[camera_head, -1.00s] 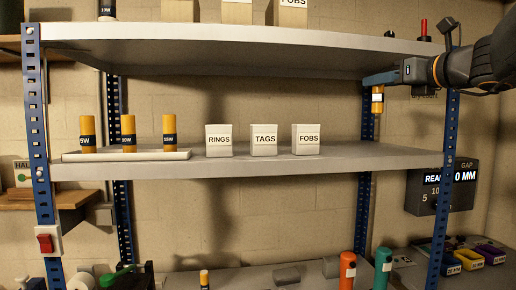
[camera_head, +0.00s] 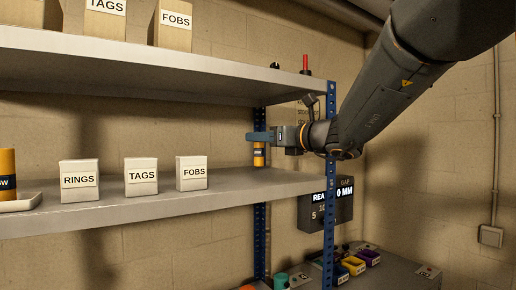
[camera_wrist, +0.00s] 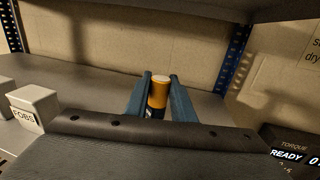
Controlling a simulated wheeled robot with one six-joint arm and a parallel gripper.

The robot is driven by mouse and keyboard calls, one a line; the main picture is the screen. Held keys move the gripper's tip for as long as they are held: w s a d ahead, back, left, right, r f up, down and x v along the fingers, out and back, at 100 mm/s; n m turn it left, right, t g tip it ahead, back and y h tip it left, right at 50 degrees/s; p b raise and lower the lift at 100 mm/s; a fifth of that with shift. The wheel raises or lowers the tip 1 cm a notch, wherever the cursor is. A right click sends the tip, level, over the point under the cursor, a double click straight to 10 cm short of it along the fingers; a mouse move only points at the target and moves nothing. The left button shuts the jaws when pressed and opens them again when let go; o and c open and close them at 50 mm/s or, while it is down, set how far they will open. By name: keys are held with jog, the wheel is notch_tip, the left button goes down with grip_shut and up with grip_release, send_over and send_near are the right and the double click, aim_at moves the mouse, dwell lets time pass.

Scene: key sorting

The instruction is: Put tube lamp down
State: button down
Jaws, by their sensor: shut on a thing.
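My gripper (camera_head: 260,137) is shut on an orange tube lamp (camera_head: 259,156) with a dark label band. The lamp is upright at the right end of the middle shelf (camera_head: 226,190). Its lower end is at or very near the shelf surface; I cannot tell whether it touches. In the wrist view the lamp (camera_wrist: 158,96) is between the two blue fingers (camera_wrist: 160,80), and its lower part is hidden by my gripper body.
White boxes marked RINGS (camera_head: 80,181), TAGS (camera_head: 141,177) and FOBS (camera_head: 192,173) stand left of the lamp. Another tube lamp (camera_head: 7,174) and a tray (camera_head: 25,203) are at the far left. A blue post (camera_head: 330,200) and the upper shelf (camera_head: 180,68) are close to my arm.

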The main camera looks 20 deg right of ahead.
aim_at(263, 149)
jog(key=shift+f+p, duration=0.4)
jog(key=shift+f, duration=1.3)
jog(key=shift+f, duration=0.15)
jog(key=c, duration=1.5)
grip_release()
jog(key=shift+s+d+r, duration=0.2)
jog(key=shift+s+d, duration=0.05)
jog(key=shift+d, duration=0.05)
jog(key=b+v, duration=0.3)
jog(key=v, duration=0.8)
jog(key=shift+s+b, duration=0.2)
jog(key=shift+b, duration=0.15)
jog(key=shift+a, duration=0.1)
